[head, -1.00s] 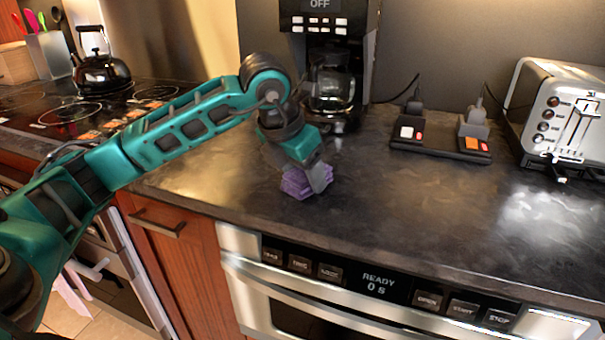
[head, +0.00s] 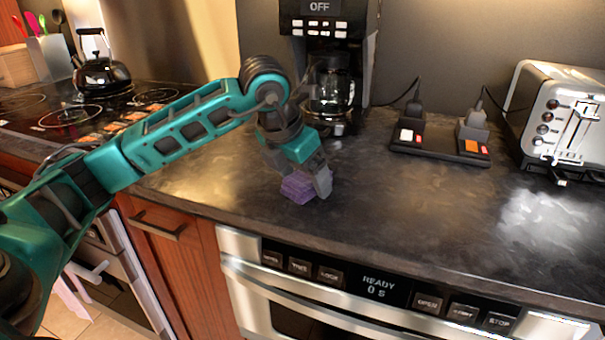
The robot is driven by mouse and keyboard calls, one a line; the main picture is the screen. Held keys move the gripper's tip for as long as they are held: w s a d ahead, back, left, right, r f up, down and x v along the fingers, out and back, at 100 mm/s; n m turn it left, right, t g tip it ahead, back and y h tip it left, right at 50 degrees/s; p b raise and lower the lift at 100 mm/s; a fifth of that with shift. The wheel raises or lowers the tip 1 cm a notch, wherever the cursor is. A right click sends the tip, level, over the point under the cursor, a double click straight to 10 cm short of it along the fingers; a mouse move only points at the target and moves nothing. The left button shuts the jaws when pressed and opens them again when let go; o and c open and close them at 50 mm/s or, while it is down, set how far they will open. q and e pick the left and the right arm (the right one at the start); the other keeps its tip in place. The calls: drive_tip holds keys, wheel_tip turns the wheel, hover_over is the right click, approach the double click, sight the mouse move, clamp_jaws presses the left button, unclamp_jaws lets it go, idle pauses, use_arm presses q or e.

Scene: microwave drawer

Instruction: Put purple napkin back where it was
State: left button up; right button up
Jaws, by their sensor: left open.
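The purple napkin (head: 298,188) is a small folded stack on the dark countertop, in front of the coffee maker and near the counter's front edge. My left gripper (head: 308,186) reaches down to it from above. The gripper is open, with one grey finger on the right side of the napkin; its other finger is mostly hidden. Part of the napkin is covered by the gripper. My right gripper is not in view.
A coffee maker (head: 330,90) with a glass pot stands behind the gripper. A power strip (head: 440,145) and toaster (head: 562,120) are to the right. A microwave drawer (head: 400,300) is below the counter. A kettle (head: 102,72) is on the stove. The counter's right middle is clear.

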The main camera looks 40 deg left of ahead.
use_arm(q)
drive_tip(key=p+v, duration=0.1)
drive_tip(key=v, duration=1.1)
drive_tip(key=shift+p, duration=0.3)
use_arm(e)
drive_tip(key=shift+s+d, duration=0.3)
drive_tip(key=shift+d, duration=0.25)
use_arm(q)
drive_tip(key=shift+f, duration=0.1)
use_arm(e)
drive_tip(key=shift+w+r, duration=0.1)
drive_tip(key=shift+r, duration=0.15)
